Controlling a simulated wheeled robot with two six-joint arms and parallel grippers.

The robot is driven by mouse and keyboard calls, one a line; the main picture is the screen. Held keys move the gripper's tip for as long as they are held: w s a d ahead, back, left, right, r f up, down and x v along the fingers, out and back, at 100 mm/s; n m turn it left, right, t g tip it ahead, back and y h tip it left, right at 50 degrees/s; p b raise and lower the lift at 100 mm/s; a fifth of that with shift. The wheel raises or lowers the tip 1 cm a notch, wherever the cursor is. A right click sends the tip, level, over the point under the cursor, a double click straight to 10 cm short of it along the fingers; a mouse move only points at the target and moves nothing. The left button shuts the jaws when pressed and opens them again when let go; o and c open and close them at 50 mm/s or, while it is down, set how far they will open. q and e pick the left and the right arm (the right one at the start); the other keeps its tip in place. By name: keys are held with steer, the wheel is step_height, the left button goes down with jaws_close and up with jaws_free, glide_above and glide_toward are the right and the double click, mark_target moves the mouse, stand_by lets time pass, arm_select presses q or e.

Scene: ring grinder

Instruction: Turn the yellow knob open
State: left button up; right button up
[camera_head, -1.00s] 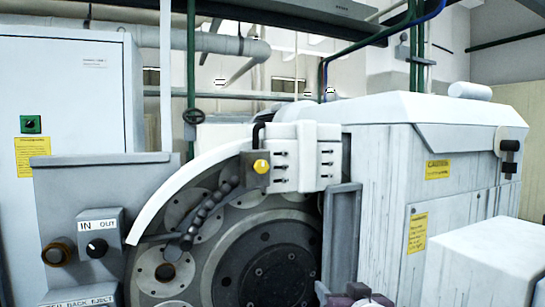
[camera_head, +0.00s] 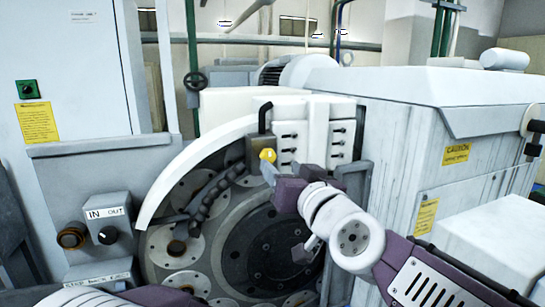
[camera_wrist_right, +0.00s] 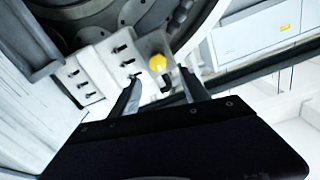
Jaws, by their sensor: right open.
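The yellow knob (camera_head: 267,155) sits on a small grey-brown block beside the white housing at the top of the round grinding wheel. It also shows in the right wrist view (camera_wrist_right: 157,63), just beyond the fingertips and roughly between their lines. My right gripper (camera_wrist_right: 160,90) is open and empty, its two dark fingers spread either side of the knob's line. In the head view the right gripper (camera_head: 269,172) reaches up from the lower right, with a light fingertip just below the knob. Contact cannot be told. My left gripper does not show; only part of the arm is at the bottom left.
A white curved guard (camera_head: 190,165) arcs left of the knob. A dark jointed hose (camera_head: 208,197) hangs below it. A large white machine cabinet (camera_head: 420,120) fills the right.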

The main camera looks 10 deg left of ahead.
mark_target(270, 157)
steer(key=x, duration=0.7)
steer(key=shift+w+d+f+p, duration=0.1)
steer(key=shift+w+f+p, duration=0.2)
steer(key=shift+w+f, duration=0.05)
steer(key=shift+w+a+r, duration=0.1)
steer(key=shift+w+a, duration=0.05)
steer(key=shift+a, duration=0.05)
steer(key=shift+s+r, duration=0.2)
steer(key=shift+s, duration=0.15)
steer(key=shift+w, duration=0.1)
steer(key=shift+w+f, duration=0.15)
steer(key=c, duration=0.5)
jaws_close()
